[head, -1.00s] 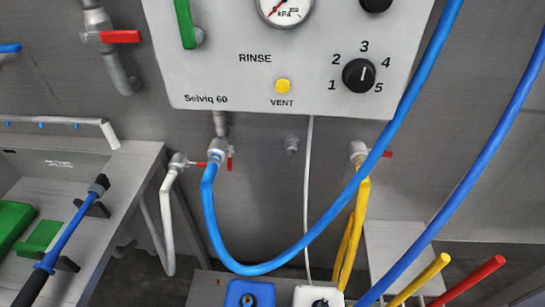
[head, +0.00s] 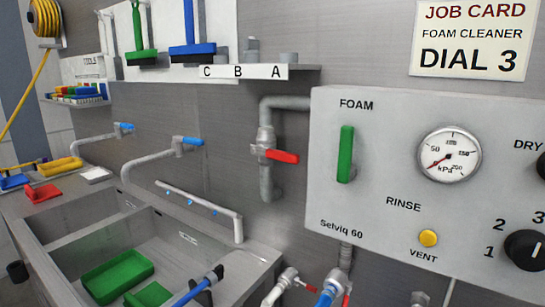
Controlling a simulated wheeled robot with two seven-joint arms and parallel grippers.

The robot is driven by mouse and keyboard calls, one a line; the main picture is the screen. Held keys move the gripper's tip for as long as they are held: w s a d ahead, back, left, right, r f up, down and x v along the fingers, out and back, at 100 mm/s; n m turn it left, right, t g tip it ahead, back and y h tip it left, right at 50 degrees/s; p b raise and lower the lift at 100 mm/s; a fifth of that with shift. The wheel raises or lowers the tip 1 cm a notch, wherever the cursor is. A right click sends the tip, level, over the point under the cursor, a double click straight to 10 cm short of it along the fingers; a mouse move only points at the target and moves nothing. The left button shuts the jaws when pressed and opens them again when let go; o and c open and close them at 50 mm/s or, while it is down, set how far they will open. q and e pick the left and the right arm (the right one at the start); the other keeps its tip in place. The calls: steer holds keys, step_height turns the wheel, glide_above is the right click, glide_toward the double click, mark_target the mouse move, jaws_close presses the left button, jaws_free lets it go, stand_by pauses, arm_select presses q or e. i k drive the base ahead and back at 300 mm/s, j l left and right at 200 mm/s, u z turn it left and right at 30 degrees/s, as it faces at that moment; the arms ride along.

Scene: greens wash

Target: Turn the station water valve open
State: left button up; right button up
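A valve with a red lever handle (head: 280,156) sits on a vertical grey pipe (head: 266,180) just left of the grey control panel (head: 325,200). The pipe bends into the panel's left side. The red handle points right and slightly down, crosswise to the pipe. No label shows on this valve. A green lever (head: 346,154) on the panel stands upright between the words FOAM and RINSE. The pressure gauge (head: 449,154) needle points to the lower left, at the low end of the scale. Neither of my grippers is in view.
A steel sink (head: 70,240) with a green tray (head: 118,276) lies lower left. Smaller red-handled valves (head: 287,280) sit under the panel. The space in front of the valve looks clear.

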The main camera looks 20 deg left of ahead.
mark_target(291, 158)
steer(key=j+u, duration=0.4)
steer(key=i+j+u, duration=0.15)
steer(key=u, duration=0.25)
steer(key=i+j+u, duration=0.2)
steer(key=j+u, duration=0.25)
